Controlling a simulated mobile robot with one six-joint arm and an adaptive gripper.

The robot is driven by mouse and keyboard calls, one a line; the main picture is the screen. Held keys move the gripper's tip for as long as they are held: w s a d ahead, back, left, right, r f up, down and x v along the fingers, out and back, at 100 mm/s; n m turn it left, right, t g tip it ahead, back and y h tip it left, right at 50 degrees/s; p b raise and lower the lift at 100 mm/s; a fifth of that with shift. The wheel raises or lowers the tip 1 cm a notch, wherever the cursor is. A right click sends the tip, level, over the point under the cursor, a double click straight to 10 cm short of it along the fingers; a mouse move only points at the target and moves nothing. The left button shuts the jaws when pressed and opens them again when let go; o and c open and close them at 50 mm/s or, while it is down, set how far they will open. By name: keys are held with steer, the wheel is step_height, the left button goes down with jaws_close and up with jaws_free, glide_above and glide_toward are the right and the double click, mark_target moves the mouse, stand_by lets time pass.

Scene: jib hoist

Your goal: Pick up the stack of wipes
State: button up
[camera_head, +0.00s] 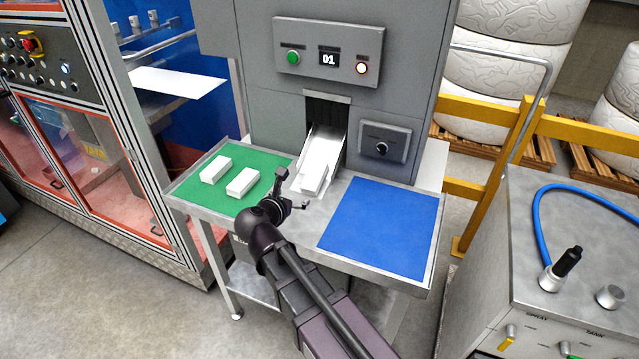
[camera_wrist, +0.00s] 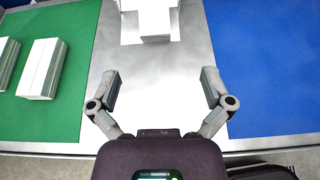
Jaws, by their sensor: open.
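A white stack of wipes (camera_head: 314,172) lies at the low end of the sloping chute (camera_head: 327,139) that comes out of the grey machine. In the wrist view the stack (camera_wrist: 155,20) shows at the top edge, partly cut off, between the chute's side walls. My gripper (camera_head: 293,191) is in front of the chute mouth, above the bare metal between the mats. In the wrist view my gripper (camera_wrist: 160,86) is open and empty, its fingers wide apart, with the stack beyond the fingertips and roughly in line with the gap.
Two more white stacks (camera_head: 215,169) (camera_head: 242,181) lie on the green mat (camera_head: 195,190) at left. The blue mat (camera_head: 380,225) at right is empty. The machine front (camera_head: 255,130) rises behind; a metal cabinet (camera_head: 590,240) stands at the right.

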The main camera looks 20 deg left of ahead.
mark_target(303, 188)
steer(key=shift+s+a+n, duration=0.15)
steer(key=shift+a+n, duration=0.15)
steer(key=shift+a, duration=0.05)
steer(key=b+x, duration=0.3)
steer(key=x, duration=0.4)
steer(key=shift+f, duration=0.15)
steer(key=shift+x, duration=0.8)
